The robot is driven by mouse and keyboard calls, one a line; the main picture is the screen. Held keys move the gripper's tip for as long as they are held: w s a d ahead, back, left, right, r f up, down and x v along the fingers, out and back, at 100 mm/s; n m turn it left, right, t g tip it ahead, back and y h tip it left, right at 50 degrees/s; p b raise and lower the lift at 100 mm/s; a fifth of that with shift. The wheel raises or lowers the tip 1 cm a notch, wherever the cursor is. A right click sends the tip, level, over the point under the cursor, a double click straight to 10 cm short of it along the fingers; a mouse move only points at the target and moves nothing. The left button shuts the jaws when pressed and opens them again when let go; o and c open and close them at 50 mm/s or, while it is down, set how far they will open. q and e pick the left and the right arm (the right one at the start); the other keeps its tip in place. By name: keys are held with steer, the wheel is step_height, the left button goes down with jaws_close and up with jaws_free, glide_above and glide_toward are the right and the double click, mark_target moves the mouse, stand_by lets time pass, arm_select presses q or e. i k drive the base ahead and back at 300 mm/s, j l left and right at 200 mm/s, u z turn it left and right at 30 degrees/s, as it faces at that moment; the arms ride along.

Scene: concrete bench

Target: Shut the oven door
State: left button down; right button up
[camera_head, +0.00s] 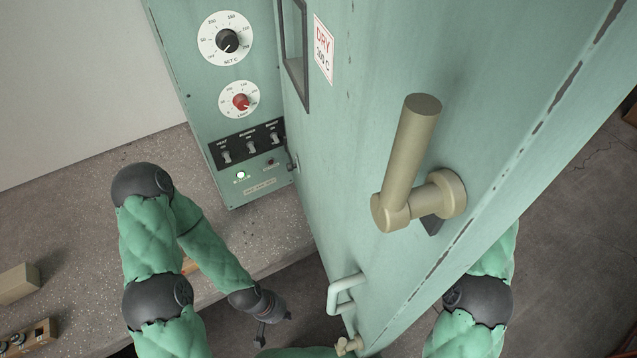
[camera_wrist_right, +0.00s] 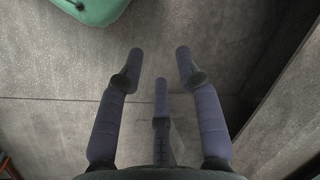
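The green oven door (camera_head: 360,150) stands open, swung out towards me from the control panel (camera_head: 215,100), and fills the middle of the head view. It carries a large tan handle (camera_head: 405,165), a pale bar handle (camera_head: 345,295) lower down and a "DRY" label (camera_head: 323,48). My left gripper (camera_head: 277,326) is left of the door's lower part, apart from it, with its fingers spread and empty. My right gripper is hidden behind the door in the head view. In the right wrist view its fingers (camera_wrist_right: 160,62) are open and empty above the grey floor.
The panel has two dials, switches and a lit green lamp (camera_head: 241,175). The speckled concrete bench (camera_head: 80,230) runs along the left, with a tan block (camera_head: 17,283) and a small wooden box (camera_head: 28,338) on it. Bare floor (camera_head: 575,215) shows right of the door.

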mark_target(520, 86)
steer(key=k+l+u, duration=0.35)
steer(key=k+j, duration=0.25)
steer(key=k, duration=0.25)
steer(key=k+j, duration=0.25)
steer(key=k, duration=0.25)
